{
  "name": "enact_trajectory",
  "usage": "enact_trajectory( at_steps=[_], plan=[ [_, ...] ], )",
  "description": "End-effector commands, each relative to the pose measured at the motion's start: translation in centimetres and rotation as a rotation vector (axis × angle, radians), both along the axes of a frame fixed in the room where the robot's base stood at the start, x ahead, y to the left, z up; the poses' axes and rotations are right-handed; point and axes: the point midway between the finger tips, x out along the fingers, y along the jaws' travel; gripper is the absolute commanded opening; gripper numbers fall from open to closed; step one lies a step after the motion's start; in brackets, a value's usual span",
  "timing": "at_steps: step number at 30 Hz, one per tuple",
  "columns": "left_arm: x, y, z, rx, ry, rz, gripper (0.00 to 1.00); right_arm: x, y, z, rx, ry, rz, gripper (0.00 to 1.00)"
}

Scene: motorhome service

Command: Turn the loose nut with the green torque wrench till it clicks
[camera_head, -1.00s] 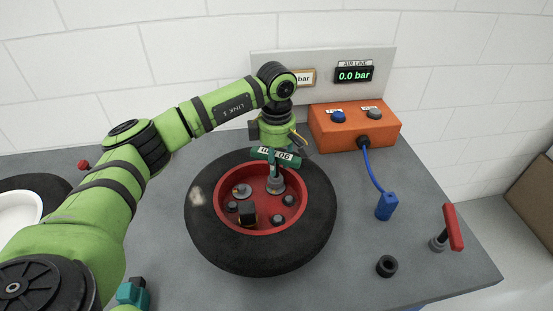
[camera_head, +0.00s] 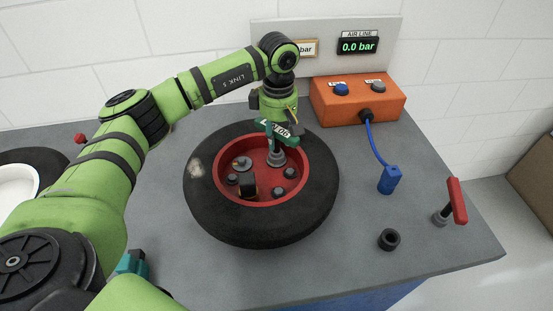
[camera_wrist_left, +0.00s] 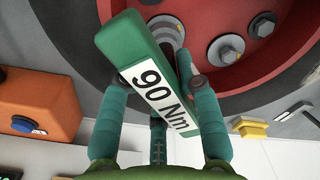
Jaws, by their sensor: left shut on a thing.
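The green torque wrench (camera_head: 291,136), labelled 90 Nm, is above the red wheel rim (camera_head: 232,194) of a black tyre. My left gripper (camera_head: 277,121) is shut on its handle from above. In the left wrist view, the wrench (camera_wrist_left: 122,37) crosses slantwise between the fingers of my gripper (camera_wrist_left: 160,82). Its grey socket (camera_head: 276,157) points down at the rim's upper right; the nut under it is hidden. Other nuts show on the rim, one at the right (camera_head: 290,173) and one at the lower right (camera_head: 278,191).
An orange box (camera_head: 355,102) with a blue hose fitting (camera_head: 390,179) stands at the back right. The air line display (camera_head: 359,46) reads 0.0 bar. A black ring (camera_head: 389,239) and a red-handled tool (camera_head: 456,201) are at the right.

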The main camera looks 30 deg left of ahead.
Motion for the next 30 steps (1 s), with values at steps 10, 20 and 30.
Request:
enact_trajectory(
  at_steps=[10,20,30],
  plan=[
    [0.0,-0.1,0.1,-0.001,-0.001,-0.115,0.0,0.0,0.0,-0.4,0.0,0.0,0.0,0.5],
    [0.0,-0.2,-0.1,0.001,-0.003,-0.339,0.0,0.0,0.0,-1.5,0.0,0.0,0.0,0.5],
    [-0.1,-0.3,0.1,-0.001,-0.001,-0.553,0.0,-0.1,0.0,-1.8,0.0,0.001,-0.001,0.5]
  ],
)
